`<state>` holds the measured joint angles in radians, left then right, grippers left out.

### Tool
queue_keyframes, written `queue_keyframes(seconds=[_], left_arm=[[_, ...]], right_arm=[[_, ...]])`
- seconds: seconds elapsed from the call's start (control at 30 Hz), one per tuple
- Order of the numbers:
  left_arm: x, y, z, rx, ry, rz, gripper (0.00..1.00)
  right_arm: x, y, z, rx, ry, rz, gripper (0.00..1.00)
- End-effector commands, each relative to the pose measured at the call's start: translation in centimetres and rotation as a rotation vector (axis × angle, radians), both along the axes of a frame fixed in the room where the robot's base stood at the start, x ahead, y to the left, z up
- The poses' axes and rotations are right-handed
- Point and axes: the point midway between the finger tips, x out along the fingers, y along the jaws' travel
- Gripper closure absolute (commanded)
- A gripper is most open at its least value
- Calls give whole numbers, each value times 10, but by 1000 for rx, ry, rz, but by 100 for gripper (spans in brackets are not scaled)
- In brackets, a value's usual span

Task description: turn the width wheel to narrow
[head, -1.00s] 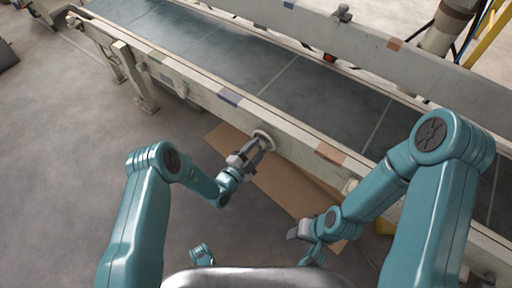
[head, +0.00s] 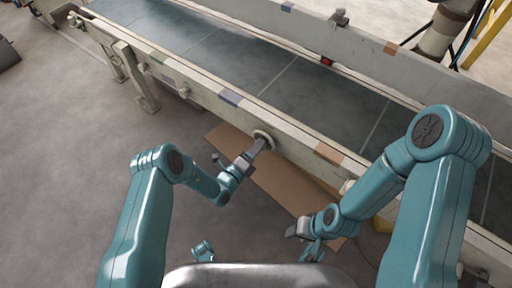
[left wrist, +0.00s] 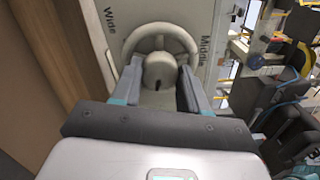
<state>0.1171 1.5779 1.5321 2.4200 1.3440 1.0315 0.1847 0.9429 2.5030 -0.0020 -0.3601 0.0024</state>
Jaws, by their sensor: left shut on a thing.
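The width wheel (head: 265,134) is a pale round wheel on the near side rail of the conveyor. In the left wrist view, its rim (left wrist: 160,38) and round central hub (left wrist: 159,70) face me, with the printed words "Wide" at left and "Middle", partly cut off, at right. My left gripper (head: 257,146) reaches the wheel; in the left wrist view its fingers (left wrist: 160,82) stand on both sides of the hub, shut on the wheel. No "narrow" mark is visible. My right gripper (head: 297,231) hangs low, apart from the conveyor; its jaws are too small to judge.
The conveyor belt (head: 315,100) runs diagonally behind the side rail. A flat brown cardboard sheet (head: 275,183) lies on the floor below the wheel. Open grey floor (head: 70,180) is at left. A yellow post (head: 487,35) stands at the far right.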

Motion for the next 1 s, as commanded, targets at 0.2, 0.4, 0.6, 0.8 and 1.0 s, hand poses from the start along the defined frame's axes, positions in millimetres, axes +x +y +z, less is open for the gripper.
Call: queue_keyframes(seconds=[0.2, 0.4, 0.6, 0.8, 1.0], left_arm=[[0, 1, 0, 167, -117, 3, 87], [-1, 1, 0, 317, -226, 3, 87], [-1, 1, 0, 449, -321, 3, 87], [0, 2, 0, 548, -394, 4, 87], [0, 1, 0, 608, -438, 4, 87]], right_arm=[[-1, 1, 5, 0, 2, 4, 57], [-2, 2, 9, 2, 2, 7, 57], [-2, 2, 12, 2, 4, 10, 57], [-3, 3, 14, 2, 5, 12, 57], [-3, 3, 15, 2, 6, 13, 57]])
